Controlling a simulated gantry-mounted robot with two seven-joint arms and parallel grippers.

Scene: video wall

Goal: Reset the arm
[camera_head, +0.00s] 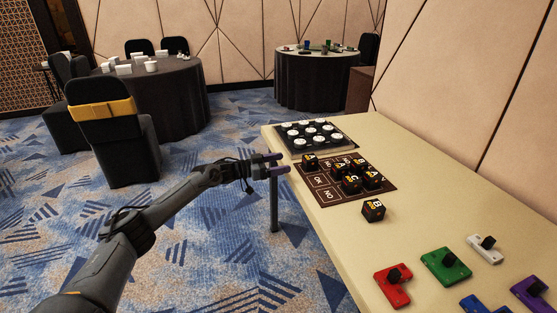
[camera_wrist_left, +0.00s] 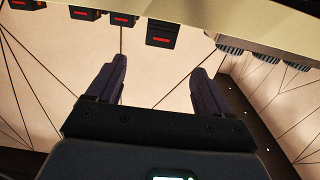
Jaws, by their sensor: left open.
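My left gripper (camera_head: 276,163) is open and empty at the left edge of the long table (camera_head: 443,199). Its arm reaches in from the lower left. In the left wrist view the two fingers (camera_wrist_left: 155,82) stand apart with only the wall panels between them. Black lettered cubes lie on a brown mat (camera_head: 322,194) just right of the gripper, and one cube (camera_head: 373,210) sits off the mat, nearer to me. My right gripper shows in neither view.
A black tray (camera_head: 296,151) with white round pieces lies at the table's far end. Red (camera_head: 391,290), green (camera_head: 440,268) and white (camera_head: 481,253) knobbed blocks lie at the near end, with blue and purple ones. Draped round tables and chairs stand behind.

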